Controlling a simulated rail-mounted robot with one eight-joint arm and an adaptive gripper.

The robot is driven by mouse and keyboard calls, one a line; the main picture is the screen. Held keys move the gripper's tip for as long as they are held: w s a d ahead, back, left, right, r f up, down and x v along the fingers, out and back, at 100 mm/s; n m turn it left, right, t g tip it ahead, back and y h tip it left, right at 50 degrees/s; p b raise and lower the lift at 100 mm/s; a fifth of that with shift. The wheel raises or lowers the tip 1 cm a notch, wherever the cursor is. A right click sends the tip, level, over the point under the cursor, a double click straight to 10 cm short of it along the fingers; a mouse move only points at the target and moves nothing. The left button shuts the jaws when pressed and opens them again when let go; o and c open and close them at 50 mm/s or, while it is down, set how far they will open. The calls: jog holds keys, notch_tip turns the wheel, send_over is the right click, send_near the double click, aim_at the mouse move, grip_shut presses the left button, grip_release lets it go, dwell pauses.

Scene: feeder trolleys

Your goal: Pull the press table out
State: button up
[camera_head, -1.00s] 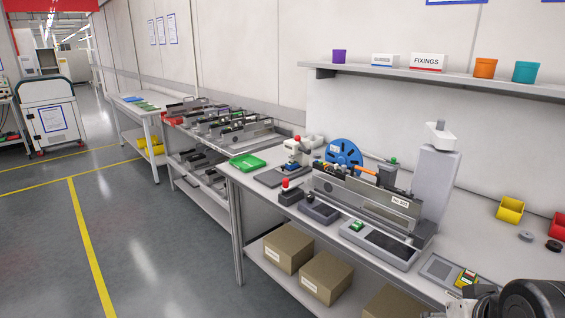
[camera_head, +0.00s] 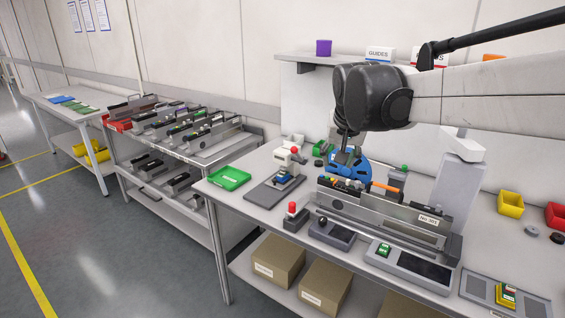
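A small white press (camera_head: 284,157) stands on a dark grey base plate (camera_head: 262,194) near the left end of the workbench. A small blue piece (camera_head: 285,178) sits low under the press head; I cannot tell whether it is the press table or lies on it. My gripper (camera_head: 346,155) hangs below the black wrist, to the right of the press and apart from it. It points down in front of a blue reel. The fingers are small and dark here, so their opening is unclear.
A trolley (camera_head: 190,158) with several feeders stands left of the workbench (camera_head: 212,205).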

jog(key=w+a+p, duration=0.2)
jog(key=w+a, duration=0.3)
jog(key=w, duration=0.4)
jog(key=m+g+p, duration=0.1)
jog(key=p, duration=0.3)
send_over(274, 180)
jog(key=s, duration=0.5)
notch_tip(274, 180, down, 13)
jog(key=shift+h, duration=0.4)
jog(key=x, duration=0.4)
jog(key=p+x, duration=0.1)
jog(key=x, duration=0.3)
jog(key=a+x, duration=0.1)
jog(key=x, duration=0.4)
jog(key=shift+s+d+f, duration=0.1)
jog(key=shift+s+f, duration=0.05)
jog(key=shift+s, duration=0.05)
grip_shut()
